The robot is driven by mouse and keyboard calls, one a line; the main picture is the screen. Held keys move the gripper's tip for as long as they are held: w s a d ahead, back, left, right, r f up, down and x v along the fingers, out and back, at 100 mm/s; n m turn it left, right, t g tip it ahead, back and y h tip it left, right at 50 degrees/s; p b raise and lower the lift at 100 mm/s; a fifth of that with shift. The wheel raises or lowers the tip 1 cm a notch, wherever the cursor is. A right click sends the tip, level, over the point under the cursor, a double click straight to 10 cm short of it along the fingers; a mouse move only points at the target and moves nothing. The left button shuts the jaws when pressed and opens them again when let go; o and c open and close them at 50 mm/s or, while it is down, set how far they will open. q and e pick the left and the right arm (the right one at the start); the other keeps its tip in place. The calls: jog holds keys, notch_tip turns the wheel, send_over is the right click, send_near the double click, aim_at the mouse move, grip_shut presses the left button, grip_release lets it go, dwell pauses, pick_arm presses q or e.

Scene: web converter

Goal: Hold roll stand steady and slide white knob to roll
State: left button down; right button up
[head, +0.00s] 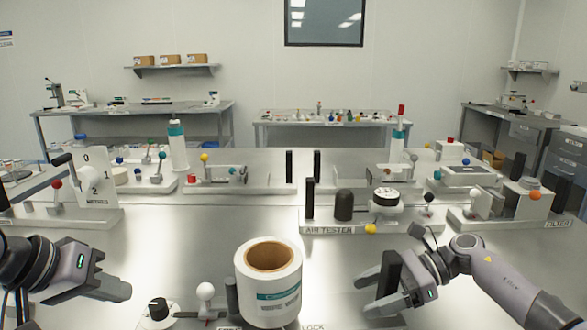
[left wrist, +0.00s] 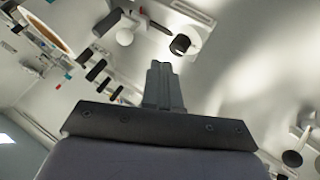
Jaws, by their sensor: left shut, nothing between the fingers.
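The white roll (head: 285,280) with a brown core stands upright at the front middle of the bench. The white knob (head: 205,292) stands just left of it, apart from the roll; it also shows in the left wrist view (left wrist: 125,37). The stand's base is mostly cut off by the lower edge, with "LOCK" lettering at right. My left gripper (head: 128,290) is shut and empty, left of the knob; its fingers show in the left wrist view (left wrist: 162,70).
A black dial (head: 158,308) sits left of the knob. Behind are the air tester (head: 325,229), the metres counter (head: 95,180) and the filter fixture (head: 525,200). The bench between roll and back fixtures is clear.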

jog(key=shift+w+r, duration=0.1)
jog(key=shift+r, duration=0.1)
jog(key=shift+d, duration=0.1)
jog(key=shift+d+r, duration=0.2)
jog(key=shift+d, duration=0.1)
jog(key=v, duration=1.1)
jog(key=shift+d, duration=0.1)
jog(key=shift+f, duration=0.1)
